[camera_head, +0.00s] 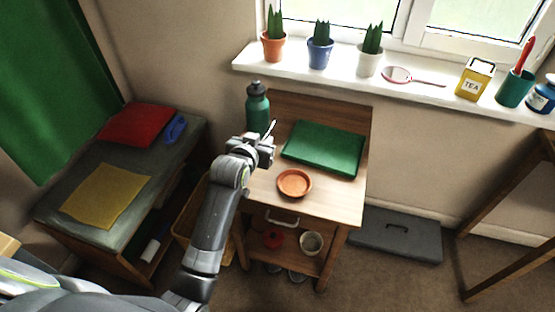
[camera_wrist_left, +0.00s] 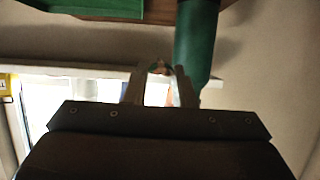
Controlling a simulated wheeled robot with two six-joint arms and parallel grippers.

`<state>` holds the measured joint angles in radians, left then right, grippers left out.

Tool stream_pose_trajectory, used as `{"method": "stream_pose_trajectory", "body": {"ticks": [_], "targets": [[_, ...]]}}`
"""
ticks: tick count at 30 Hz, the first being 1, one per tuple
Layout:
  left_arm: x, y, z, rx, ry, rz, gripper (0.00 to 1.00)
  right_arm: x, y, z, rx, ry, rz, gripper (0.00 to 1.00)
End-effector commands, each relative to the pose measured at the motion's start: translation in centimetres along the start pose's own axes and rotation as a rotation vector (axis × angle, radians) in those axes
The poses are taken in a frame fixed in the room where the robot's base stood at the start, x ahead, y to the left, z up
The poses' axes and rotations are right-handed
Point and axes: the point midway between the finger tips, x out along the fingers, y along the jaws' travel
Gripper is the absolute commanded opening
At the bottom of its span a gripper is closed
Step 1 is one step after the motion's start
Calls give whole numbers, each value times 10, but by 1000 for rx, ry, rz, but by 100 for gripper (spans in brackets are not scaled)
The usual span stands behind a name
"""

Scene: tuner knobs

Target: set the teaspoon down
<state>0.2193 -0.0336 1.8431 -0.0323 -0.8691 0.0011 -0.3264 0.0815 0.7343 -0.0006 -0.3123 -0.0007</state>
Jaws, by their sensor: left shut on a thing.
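My left gripper (camera_head: 268,143) is above the left part of the small wooden table (camera_head: 345,200), just in front of the green bottle. It is shut on the teaspoon (camera_head: 271,128), a thin pale piece of which sticks up past the fingers. In the left wrist view the gripper's two fingers (camera_wrist_left: 160,88) stand close together, with a small dark and shiny bit of the spoon (camera_wrist_left: 158,67) at their tips. Most of the spoon is hidden by the fingers. My right gripper is not in view.
The green bottle (camera_head: 258,108) stands close behind the gripper; it also looms in the left wrist view (camera_wrist_left: 197,45). A green flat case (camera_head: 324,148) lies to the right. An orange saucer (camera_head: 294,184) sits near the front. Bare wood shows at the table's right front.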

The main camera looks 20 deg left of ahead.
Motion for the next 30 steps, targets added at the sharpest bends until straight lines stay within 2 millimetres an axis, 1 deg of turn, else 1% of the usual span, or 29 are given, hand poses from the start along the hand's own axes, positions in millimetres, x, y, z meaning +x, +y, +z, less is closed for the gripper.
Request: {"method": "stream_pose_trajectory", "body": {"ticks": [9,15,21,24,30], "targets": [[21,0,52,-3,-4,1,0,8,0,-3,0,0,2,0],[28,0,70,-3,0,1,0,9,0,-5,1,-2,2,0],[39,0,96,-3,-2,1,0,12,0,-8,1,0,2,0],[41,0,101,-3,0,1,0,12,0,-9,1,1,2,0],[41,0,100,-3,1,1,0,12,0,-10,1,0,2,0]]}}
